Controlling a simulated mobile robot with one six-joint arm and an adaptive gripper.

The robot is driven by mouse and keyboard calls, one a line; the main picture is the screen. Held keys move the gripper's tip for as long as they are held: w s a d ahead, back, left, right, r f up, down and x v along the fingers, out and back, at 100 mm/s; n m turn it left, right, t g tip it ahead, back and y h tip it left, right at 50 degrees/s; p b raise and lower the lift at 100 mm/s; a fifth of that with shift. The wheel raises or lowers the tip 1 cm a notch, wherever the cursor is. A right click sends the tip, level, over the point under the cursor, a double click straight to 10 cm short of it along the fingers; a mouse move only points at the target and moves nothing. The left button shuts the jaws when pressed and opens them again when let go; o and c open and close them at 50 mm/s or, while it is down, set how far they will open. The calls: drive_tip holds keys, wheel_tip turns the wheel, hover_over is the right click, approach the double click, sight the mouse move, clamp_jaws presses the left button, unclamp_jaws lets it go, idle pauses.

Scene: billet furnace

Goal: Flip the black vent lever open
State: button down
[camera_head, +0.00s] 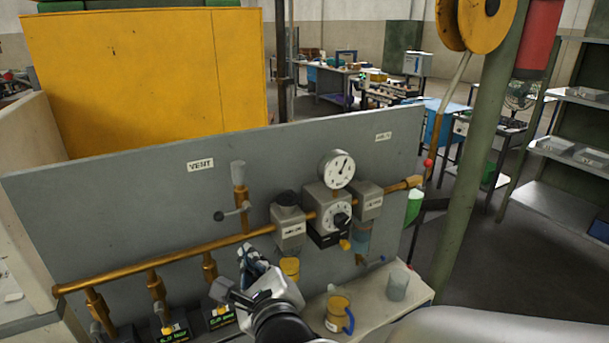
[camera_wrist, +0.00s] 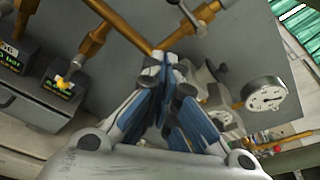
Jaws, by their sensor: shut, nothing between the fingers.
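The vent lever (camera_head: 232,212) is a short dark lever with a black knob on its left end. It sits on the vent valve (camera_head: 239,176), below the VENT label (camera_head: 200,165) on the grey panel. In the wrist view, part of what looks like the lever (camera_wrist: 189,15) shows at the top edge, beyond the fingertips. My gripper (camera_head: 249,258) is below the lever and apart from it, near the copper pipe. In the wrist view my gripper (camera_wrist: 170,62) has its blue-grey fingers brought together at the tips, with nothing held.
A copper pipe (camera_head: 170,262) runs across the panel (camera_head: 120,205). A round gauge (camera_head: 336,169) and regulator boxes (camera_head: 289,225) stand to the right of the lever. A yellow mug (camera_head: 338,312) and a grey cup (camera_head: 398,284) stand on the bench below.

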sight(232, 213)
drive_tip(key=w+a+r, duration=0.1)
drive_tip(key=w+a, duration=0.4)
drive_tip(key=shift+w+r, duration=0.3)
drive_tip(key=shift+r, duration=0.1)
drive_tip(key=shift+d, duration=0.1)
